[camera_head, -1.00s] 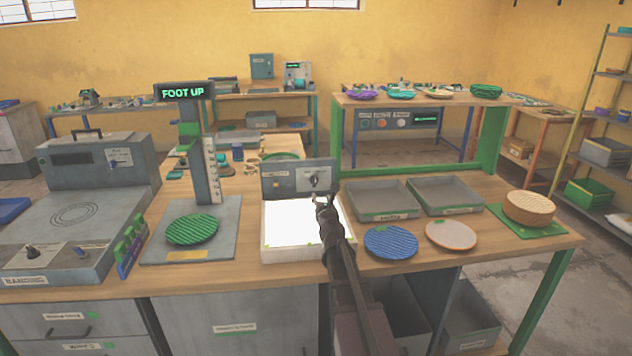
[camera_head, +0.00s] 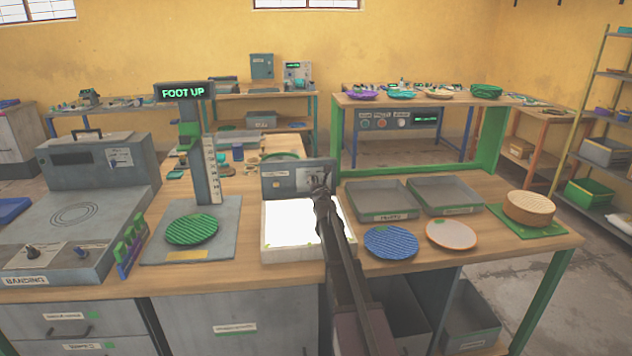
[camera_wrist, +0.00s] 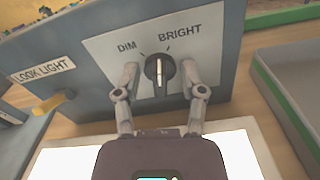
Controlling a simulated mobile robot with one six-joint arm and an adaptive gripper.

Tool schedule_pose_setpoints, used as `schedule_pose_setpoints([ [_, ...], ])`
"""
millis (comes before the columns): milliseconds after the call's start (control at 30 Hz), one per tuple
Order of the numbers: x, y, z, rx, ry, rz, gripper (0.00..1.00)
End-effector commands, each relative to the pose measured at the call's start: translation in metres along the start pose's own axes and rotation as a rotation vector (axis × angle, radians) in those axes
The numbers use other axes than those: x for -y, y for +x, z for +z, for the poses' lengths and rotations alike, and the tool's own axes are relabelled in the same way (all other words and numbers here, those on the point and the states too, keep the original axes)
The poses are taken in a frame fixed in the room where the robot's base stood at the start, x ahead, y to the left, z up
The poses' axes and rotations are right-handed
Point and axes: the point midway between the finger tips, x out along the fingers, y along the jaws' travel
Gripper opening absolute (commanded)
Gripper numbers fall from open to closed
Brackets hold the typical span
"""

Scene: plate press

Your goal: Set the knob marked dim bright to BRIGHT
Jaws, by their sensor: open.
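The dim bright knob (camera_wrist: 159,70) is a black round knob with a pale pointer line, on a light plate (camera_wrist: 150,50) of the grey panel. In the wrist view its pointer stands nearly straight up, between the DIM mark at left and the BRIGHT mark at right. My gripper (camera_wrist: 159,84) is open, one finger on each side of the knob, with small gaps visible. In the head view my gripper (camera_head: 320,192) is in front of the grey panel (camera_head: 273,182) and hides the knob.
A lit white light box (camera_head: 290,225) lies below the panel. Grey trays (camera_head: 383,215) stand to the right, with a blue plate (camera_head: 391,242) and a tan plate (camera_head: 451,234) in front.

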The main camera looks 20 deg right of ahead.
Motion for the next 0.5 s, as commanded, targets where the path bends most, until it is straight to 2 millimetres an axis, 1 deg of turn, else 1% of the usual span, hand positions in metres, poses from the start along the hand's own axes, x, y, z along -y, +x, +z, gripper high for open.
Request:
schedule_pose_setpoints([
  [33, -0.0001, 0.0040, 0.0000, 0.000, 0.000, 0.000, 0.53],
  [133, -0.0001, 0.0064, 0.0000, 0.000, 0.001, 0.000, 0.53],
  [433, -0.0001, 0.0065, 0.0000, 0.000, 0.000, 0.000, 0.53],
  [467, -0.0001, 0.0065, 0.0000, 0.000, 0.000, 0.000, 0.47],
  [500, -0.0001, 0.0065, 0.0000, 0.000, 0.000, 0.000, 0.35],
])
